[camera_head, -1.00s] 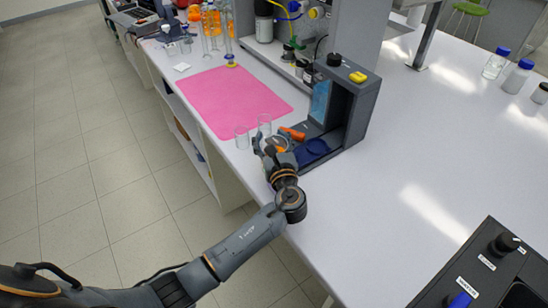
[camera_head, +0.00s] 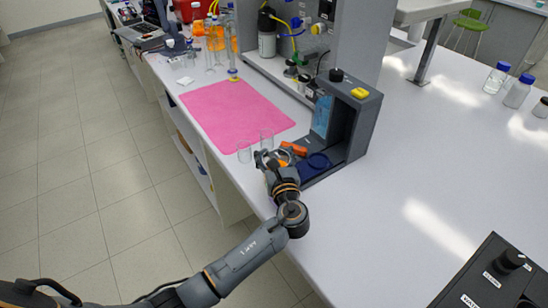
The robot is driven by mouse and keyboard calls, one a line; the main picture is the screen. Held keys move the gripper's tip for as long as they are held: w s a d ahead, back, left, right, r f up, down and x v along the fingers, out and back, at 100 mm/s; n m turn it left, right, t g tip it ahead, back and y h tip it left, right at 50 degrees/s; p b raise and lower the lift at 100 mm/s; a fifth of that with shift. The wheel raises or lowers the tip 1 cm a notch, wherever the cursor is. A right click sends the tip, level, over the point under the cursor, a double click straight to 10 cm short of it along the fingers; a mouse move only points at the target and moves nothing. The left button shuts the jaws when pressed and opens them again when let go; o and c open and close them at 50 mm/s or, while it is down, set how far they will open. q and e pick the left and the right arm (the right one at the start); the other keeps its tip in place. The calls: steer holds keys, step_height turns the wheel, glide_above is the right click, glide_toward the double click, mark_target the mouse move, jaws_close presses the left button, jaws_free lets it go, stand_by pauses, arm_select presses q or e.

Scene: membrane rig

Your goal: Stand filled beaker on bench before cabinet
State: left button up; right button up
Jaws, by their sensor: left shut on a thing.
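My left gripper (camera_head: 267,160) is low at the bench's near edge, just in front of the small grey cabinet (camera_head: 366,125). It is shut on what looks like the beaker, which is mostly hidden by the fingers and wrist. Its contents, and whether its base touches the bench, cannot be told. My right gripper is not in view.
An orange object (camera_head: 294,149) lies between gripper and cabinet. A pink mat (camera_head: 235,112) covers the bench beyond the vessels. Blue-capped bottles (camera_head: 518,91) stand far right, a black labelled box (camera_head: 490,280) front right.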

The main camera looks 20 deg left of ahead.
arm_select(q)
steer(key=shift+r, duration=0.5)
steer(key=s+d+r, duration=0.3)
steer(key=s+r, duration=0.9)
steer(key=s, duration=0.2)
steer(key=s+a+f+m+t+h, duration=0.2)
steer(key=s+f+m+h, duration=0.3)
steer(key=s+f+h, duration=0.3)
steer(key=s+a+f+b, duration=0.1)
steer(key=s+f, duration=0.1)
steer(key=s, duration=0.1)
steer(key=shift+f+m+h, duration=0.2)
steer(key=shift+m+h, duration=0.2)
steer(key=shift+s, duration=0.1)
